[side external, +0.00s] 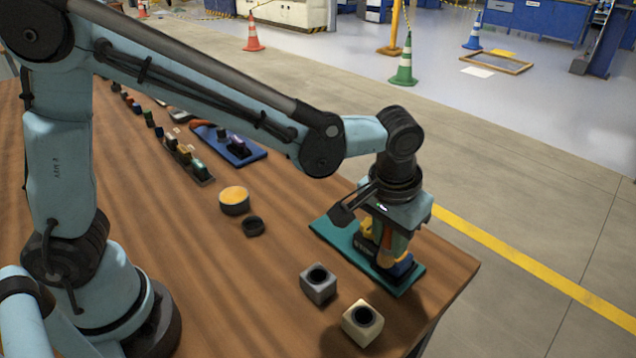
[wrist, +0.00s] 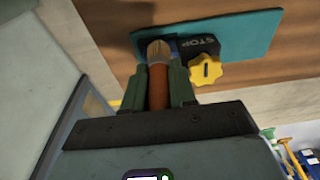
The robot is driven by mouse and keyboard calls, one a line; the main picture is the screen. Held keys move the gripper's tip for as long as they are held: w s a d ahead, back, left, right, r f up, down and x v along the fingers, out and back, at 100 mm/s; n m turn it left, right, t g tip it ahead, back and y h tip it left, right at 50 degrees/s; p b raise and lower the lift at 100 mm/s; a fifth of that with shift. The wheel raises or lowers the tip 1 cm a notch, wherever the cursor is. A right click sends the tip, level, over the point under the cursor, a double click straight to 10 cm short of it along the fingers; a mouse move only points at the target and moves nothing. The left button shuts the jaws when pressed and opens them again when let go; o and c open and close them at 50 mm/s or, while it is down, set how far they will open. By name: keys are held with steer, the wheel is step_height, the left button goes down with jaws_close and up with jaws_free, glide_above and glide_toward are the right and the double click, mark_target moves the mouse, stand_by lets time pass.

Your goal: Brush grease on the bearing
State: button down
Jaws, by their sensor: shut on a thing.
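My gripper (wrist: 160,82) is shut on a brush with a brown handle (wrist: 158,92), held between the two green fingers. The brush's pale end (wrist: 158,50) points at the teal board, over or in a dark blue holder; I cannot tell if they touch. In the side external view my gripper (side external: 388,250) is low over the teal board (side external: 335,240) and hides much of it. A round tin with a yellow-orange fill (side external: 234,199), perhaps the grease, stands left. Two blocks with round dark bores, one grey (side external: 318,287) and one cream (side external: 362,326), stand in front; which holds the bearing is unclear.
A black block marked STOP with a yellow knob (wrist: 204,70) sits on the board beside the brush. A small dark round piece (side external: 253,228) lies by the tin. A blue tray (side external: 245,158) and a row of small parts lie farther back. The table edge is close on the right.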

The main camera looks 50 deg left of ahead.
steer(key=shift+w, duration=2.8)
steer(key=shift+w+r, duration=0.1)
steer(key=shift+r, duration=0.15)
step_height(320, 180, up, 8)
